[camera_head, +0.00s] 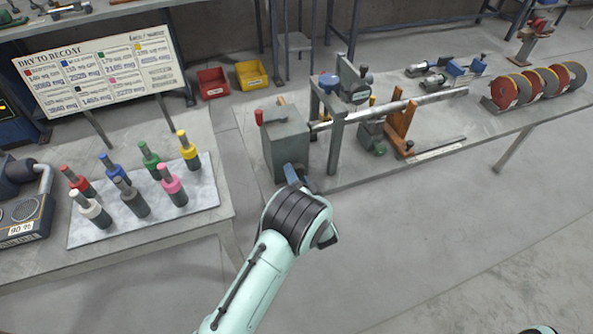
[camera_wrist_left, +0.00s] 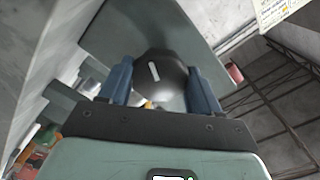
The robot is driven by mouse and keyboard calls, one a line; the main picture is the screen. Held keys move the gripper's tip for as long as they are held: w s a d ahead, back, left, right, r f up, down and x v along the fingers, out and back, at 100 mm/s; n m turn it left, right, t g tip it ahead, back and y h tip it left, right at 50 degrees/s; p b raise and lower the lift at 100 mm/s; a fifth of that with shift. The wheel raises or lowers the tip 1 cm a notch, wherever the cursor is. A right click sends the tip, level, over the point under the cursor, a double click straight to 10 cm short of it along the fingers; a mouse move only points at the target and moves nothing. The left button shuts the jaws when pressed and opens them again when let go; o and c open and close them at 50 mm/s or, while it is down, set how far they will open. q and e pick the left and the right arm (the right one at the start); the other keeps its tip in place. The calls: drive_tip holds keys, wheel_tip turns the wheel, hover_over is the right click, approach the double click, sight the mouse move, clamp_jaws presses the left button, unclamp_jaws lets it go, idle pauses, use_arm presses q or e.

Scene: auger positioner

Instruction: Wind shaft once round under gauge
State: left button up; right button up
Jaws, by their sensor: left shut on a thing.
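The shaft (camera_head: 440,96) is a long grey bar lying level over the bench, running right from a grey box-shaped headstock (camera_head: 286,138). My left gripper (camera_head: 293,174) is at the near face of the headstock, mostly hidden behind my wrist. In the left wrist view, its blue fingers (camera_wrist_left: 161,84) are shut on a dark round knob (camera_wrist_left: 168,68) with a white mark line, one finger on each side. The line stands nearly upright, slightly tilted. My right gripper is not in view.
An orange support (camera_head: 402,125) stands by the shaft. Red and grey discs (camera_head: 503,92) stand at the bench's right end. Several coloured-handled tools (camera_head: 150,162) stand on a marble slab at left, below a chart board (camera_head: 100,72). Floor right of my arm is clear.

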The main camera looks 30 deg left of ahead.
use_arm(q)
drive_tip(key=shift+m+p, duration=0.55)
drive_tip(key=shift+m, duration=0.25)
drive_tip(key=o, duration=1)
drive_tip(key=shift+o, duration=0.2)
drive_tip(key=shift+s+d, duration=0.1)
drive_tip(key=b+v, duration=0.1)
drive_tip(key=v, duration=1.2)
drive_tip(key=shift+s, duration=0.15)
